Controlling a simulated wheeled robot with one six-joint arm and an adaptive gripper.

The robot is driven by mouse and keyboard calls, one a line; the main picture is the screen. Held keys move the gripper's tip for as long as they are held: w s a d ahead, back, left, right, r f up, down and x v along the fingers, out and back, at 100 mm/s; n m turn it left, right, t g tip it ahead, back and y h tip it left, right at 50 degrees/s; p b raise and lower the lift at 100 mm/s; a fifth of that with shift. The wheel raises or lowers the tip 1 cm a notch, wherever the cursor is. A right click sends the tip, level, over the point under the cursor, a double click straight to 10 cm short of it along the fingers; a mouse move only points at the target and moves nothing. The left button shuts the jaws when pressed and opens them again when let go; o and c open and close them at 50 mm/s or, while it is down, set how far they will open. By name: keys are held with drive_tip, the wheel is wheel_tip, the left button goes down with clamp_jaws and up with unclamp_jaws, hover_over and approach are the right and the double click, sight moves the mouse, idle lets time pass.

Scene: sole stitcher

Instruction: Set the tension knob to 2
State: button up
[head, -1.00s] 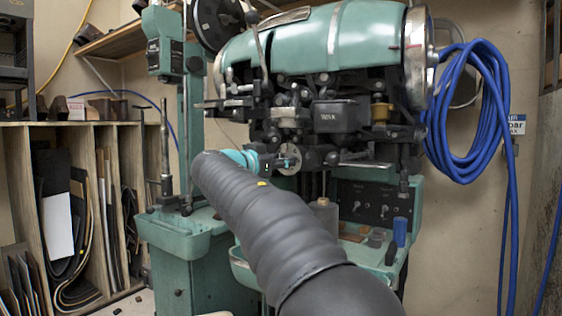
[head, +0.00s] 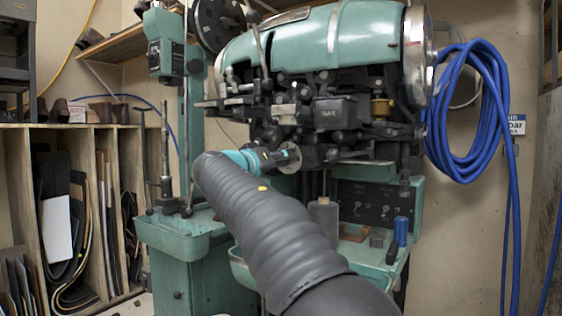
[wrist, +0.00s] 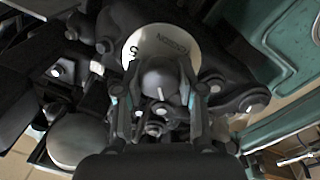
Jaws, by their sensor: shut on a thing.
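The tension dial (wrist: 152,43) is a pale round plate. Lettering that looks like TENSION appears upside down on it in the wrist view, with one dark character at its left. The dark round tension knob (wrist: 158,78) sits in front of the dial, with a short white line on it. My gripper (wrist: 160,88) is shut on the knob, one finger on each side. The rest of the scale is hidden by knob and fingers, so I cannot tell the set number. In the head view my gripper (head: 280,157) reaches the dial's edge (head: 294,157) on the machine front.
The green sole stitcher (head: 360,38) fills the middle, with dark mechanism and a small dark box (head: 335,112) close above the gripper. A green tray (head: 240,270) lies below. Blue hose (head: 470,150) hangs at the right. A wooden rack (head: 70,130) stands at the left.

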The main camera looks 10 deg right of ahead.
drive_tip(key=shift+n, duration=0.6)
drive_tip(key=o, duration=1.2)
drive_tip(key=shift+c, duration=0.2)
drive_tip(key=v, duration=1.2)
